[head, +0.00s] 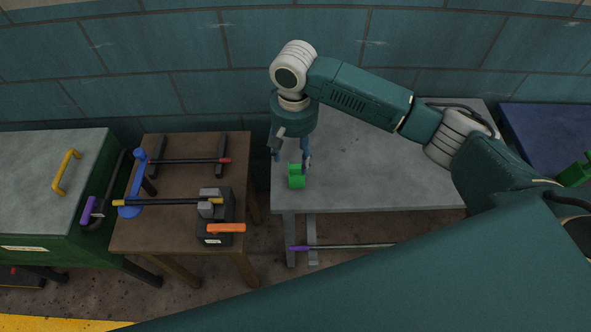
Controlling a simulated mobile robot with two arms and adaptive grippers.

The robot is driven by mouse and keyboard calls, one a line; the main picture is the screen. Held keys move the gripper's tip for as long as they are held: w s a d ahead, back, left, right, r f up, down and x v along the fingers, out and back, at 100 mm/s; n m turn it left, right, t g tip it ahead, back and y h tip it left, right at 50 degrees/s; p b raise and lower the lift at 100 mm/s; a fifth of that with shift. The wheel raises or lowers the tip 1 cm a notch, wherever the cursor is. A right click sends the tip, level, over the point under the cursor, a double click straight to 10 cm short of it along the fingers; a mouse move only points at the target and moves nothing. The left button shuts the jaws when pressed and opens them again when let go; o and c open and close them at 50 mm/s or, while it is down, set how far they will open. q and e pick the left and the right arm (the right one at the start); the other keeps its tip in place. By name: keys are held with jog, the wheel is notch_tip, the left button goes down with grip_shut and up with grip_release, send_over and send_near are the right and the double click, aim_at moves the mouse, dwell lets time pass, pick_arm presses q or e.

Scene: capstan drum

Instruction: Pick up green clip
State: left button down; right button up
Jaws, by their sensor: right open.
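The green clip (296,177), a small blocky bright green piece, rests on the grey table (385,180) near its front left corner. My right gripper (292,158) points down just above and behind the clip. Its fingers are apart, one to the upper left of the clip and one close by its upper right. Nothing shows between the fingers. I cannot tell whether a fingertip touches the clip. My left gripper is not in view.
A brown wooden table (185,180) at the left holds bar clamps and a dark block with an orange handle (226,228). A green cabinet (50,185) stands farther left. Another green piece (574,174) lies at the right by a blue surface. The grey table's middle is clear.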

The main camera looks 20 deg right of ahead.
aim_at(297, 166)
notch_tip(297, 166, down, 3)
jog(key=shift+s+f, duration=0.1)
jog(key=f, duration=0.1)
jog(key=f+p, duration=0.2)
jog(key=f, duration=0.1)
jog(key=shift+s+d, duration=0.15)
jog(key=shift+d, duration=0.1)
jog(key=shift+f, duration=0.65)
jog(key=c, duration=1.3)
